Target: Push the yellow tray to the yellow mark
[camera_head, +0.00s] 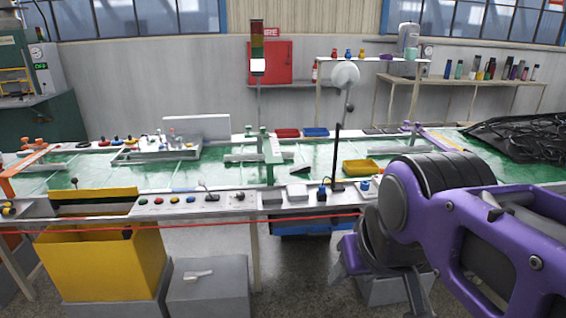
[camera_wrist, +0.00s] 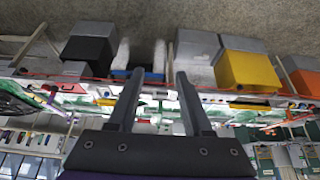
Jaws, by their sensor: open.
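The yellow tray (camera_head: 361,168) is a small, shallow, open tray. It lies on the green work surface (camera_head: 225,172), right of a dark upright post, in the head view. A yellow strip (camera_head: 441,141) crosses the surface farther right; I cannot tell if it is the yellow mark. My purple arm fills the right foreground. My gripper (camera_head: 383,280) hangs low in front of the table edge, below and apart from the tray. In the wrist view my gripper (camera_wrist: 160,73) is open with nothing between its fingers. That view is upside down, and I cannot make out the tray there.
Red (camera_head: 287,133) and blue (camera_head: 317,132) trays lie at the table's back. The dark post (camera_head: 337,155) stands left of the yellow tray. A red cord (camera_head: 200,225) runs along the front edge. A yellow bin (camera_head: 105,262) stands at front left. Black hoses (camera_head: 535,135) lie piled at right.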

